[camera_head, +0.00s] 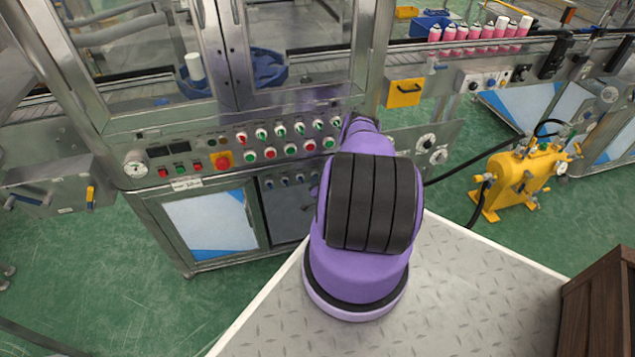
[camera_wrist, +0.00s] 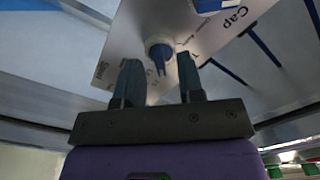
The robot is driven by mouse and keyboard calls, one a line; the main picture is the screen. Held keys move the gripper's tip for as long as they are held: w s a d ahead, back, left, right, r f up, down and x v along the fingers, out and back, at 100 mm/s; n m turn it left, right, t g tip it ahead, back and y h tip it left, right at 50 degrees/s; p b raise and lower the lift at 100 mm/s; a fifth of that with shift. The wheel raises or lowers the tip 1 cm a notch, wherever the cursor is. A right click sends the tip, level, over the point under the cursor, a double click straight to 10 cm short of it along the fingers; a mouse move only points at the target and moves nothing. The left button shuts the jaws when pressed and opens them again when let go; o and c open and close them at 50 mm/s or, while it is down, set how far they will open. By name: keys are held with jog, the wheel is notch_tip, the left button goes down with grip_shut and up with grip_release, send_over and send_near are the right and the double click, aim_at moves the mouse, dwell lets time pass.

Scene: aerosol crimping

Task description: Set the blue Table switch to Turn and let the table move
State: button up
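Just past the fingertips is a blue switch knob (camera_wrist: 161,54) in a pale round collar on a grey plate. The knob lies about midway between the fingers, and I see no clear contact. Small lettering beside it is too blurred to read, so I cannot tell its setting or confirm that it is the Table switch. A second blue knob (camera_wrist: 208,5) sits above it, near the word "Cap". In the head view my arm hides my gripper.
The machine's upper panel (camera_head: 222,143) holds green and red controls. Small blue switches (camera_head: 285,181) show on the cabinet front below. Pink cans (camera_head: 475,33) stand on the conveyor at upper right. A yellow pump unit (camera_head: 520,180) with a black hose stands on the green floor at right.

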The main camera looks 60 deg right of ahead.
jog(key=v, duration=1)
jog(key=shift+s+a, duration=0.15)
dwell(1.8)
